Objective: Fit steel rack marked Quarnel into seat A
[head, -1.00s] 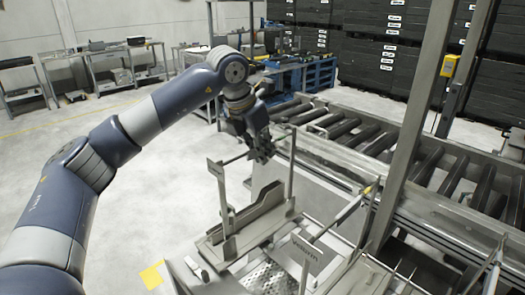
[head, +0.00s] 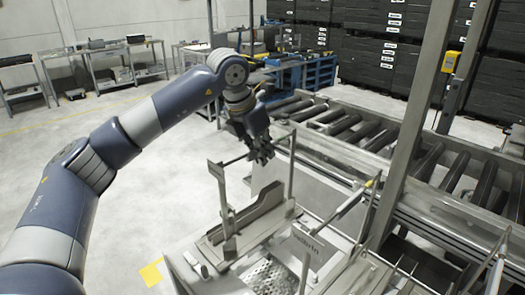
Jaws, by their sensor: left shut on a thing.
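My left gripper (head: 262,154) is shut on the top bar of a grey steel rack (head: 262,212). The rack has upright posts at both ends, a raised plate along its length and a flat base. It looks upright, over the near end of the steel bench. I cannot tell whether its base touches the bench. The small plate (head: 216,172) on its near post is turned edge-on, so no name can be read. Seat A cannot be made out. My right gripper is out of view.
A lettered plate (head: 308,243), too blurred to read, stands close right of the rack. A roller conveyor (head: 345,130) runs behind and to the right. A tall steel post (head: 408,130) rises at the right. The floor at left is clear.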

